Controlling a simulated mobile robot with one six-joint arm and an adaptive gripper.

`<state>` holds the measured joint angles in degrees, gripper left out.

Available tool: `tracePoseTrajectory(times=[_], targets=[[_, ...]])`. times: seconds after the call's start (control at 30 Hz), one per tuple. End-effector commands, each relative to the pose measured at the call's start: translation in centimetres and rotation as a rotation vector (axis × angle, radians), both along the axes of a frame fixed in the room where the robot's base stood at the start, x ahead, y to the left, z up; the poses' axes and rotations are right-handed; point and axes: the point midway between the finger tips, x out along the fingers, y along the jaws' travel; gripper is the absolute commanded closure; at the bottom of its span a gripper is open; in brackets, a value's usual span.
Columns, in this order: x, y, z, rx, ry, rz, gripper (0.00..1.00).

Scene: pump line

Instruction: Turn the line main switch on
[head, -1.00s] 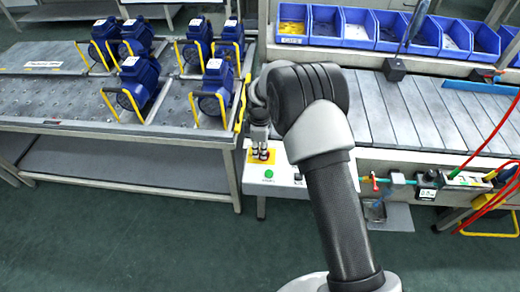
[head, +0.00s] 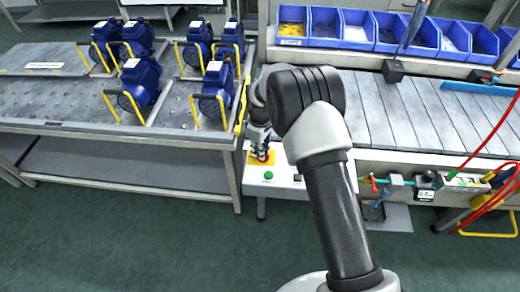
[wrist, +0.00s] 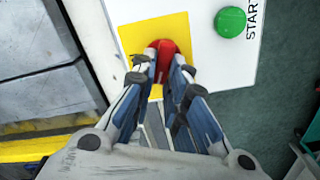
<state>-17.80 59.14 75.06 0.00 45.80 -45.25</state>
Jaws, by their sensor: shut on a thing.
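A red switch knob (wrist: 165,47) sits on a square yellow plate (wrist: 133,37) on the white control panel (wrist: 262,52) in the wrist view. It looks like the main switch. My gripper (wrist: 163,70) is shut on the red knob, with a finger on each side of it. In the head view my gripper (head: 261,148) points down onto the yellow plate. The fingers hide part of the knob, and I cannot read its position marks. A green START button (wrist: 231,22) is beside the plate and apart from my fingers.
A grey table (head: 90,118) with several blue pumps (head: 140,80) stands left of the panel. Red and green hoses hang at the right.

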Motion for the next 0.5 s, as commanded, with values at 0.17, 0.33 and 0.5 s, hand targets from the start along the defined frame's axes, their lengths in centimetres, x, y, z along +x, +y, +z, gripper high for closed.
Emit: tracePoseTrajectory(times=[0.17,0.33,0.5], targets=[[0.21,-0.14,0.07,0.000,0.000,-0.166,1.00],[0.38,-0.26,0.09,0.000,-0.001,-0.328,1.00],[0.51,-0.41,0.08,0.001,0.000,-0.489,1.00]])
